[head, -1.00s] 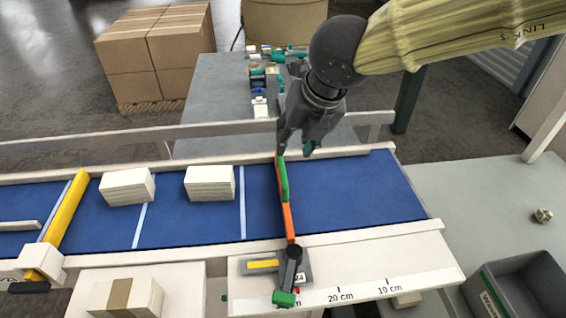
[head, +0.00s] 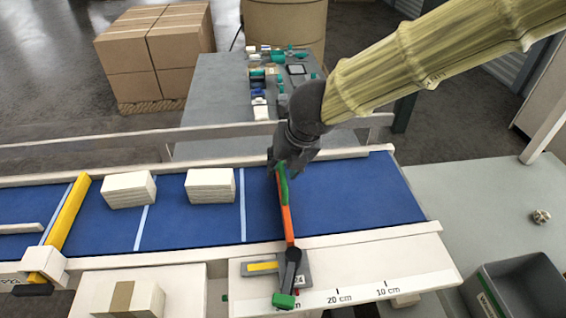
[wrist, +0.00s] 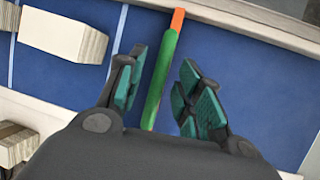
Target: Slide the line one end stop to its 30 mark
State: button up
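The end stop is an orange bar (head: 288,222) lying across the blue belt, with a green grip (head: 283,188) on its far part. Its near end has a dark pivot and a grey plate (head: 304,268) partly reading "24", plus a green knob (head: 283,300). The plate sits on the white scale rail (head: 410,270), left of the 20 cm mark; the mark beside it is partly covered. My gripper (head: 277,168) is over the far end of the green grip. In the wrist view my open gripper (wrist: 162,68) has its fingers on either side of the green grip (wrist: 161,80), with gaps showing.
Two pale stacks (head: 128,189) (head: 210,185) lie on the blue belt (head: 350,197) left of the stop. A yellow bar (head: 68,215) crosses the belt farther left. The belt right of the stop is clear. A grey bin (head: 520,285) stands at the lower right.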

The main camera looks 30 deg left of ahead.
jog(key=shift+w, duration=0.1)
grip_shut()
jog(key=shift+s+a, duration=0.7)
jog(key=shift+a, duration=0.2)
grip_release()
jog(key=shift+w+d, duration=0.1)
jog(key=v, duration=1.2)
